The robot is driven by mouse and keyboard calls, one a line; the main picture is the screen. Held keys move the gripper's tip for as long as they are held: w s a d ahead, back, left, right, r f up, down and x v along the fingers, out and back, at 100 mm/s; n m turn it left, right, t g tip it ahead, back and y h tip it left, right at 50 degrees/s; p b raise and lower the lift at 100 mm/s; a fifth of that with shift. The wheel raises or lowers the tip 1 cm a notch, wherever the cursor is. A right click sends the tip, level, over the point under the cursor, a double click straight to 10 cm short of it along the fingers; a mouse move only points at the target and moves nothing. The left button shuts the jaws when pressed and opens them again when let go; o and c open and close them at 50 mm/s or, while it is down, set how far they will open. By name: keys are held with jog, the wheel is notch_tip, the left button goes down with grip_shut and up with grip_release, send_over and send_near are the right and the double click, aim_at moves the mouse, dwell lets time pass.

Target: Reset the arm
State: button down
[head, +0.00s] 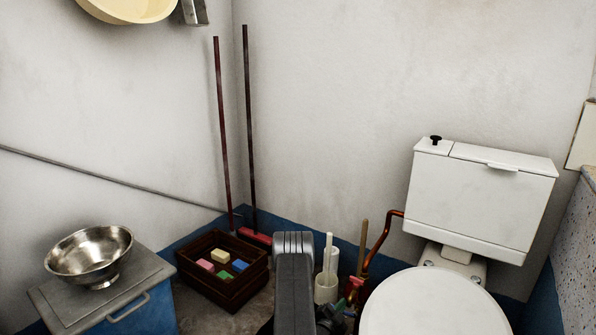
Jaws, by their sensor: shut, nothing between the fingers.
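A grey link of my arm (294,290) rises from the bottom edge, right of the crate and left of the toilet. A dark part shows beside it at the bottom edge, too small and cut off to make out. I cannot see my gripper's fingers in the head view.
A wooden crate (210,289) with several coloured blocks stands on the floor in the corner. A steel bowl (89,255) sits on a blue bin's grey lid (72,303). Two poles (222,120) lean on the wall. A white holder (326,291) stands near the toilet (435,304).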

jog(key=m, duration=0.1)
jog(key=d+m, duration=0.1)
jog(key=m, duration=0.1)
jog(key=s+d+r+m, duration=0.1)
jog(key=shift+d, duration=0.25)
jog(key=shift+s, duration=0.1)
dwell(0.4)
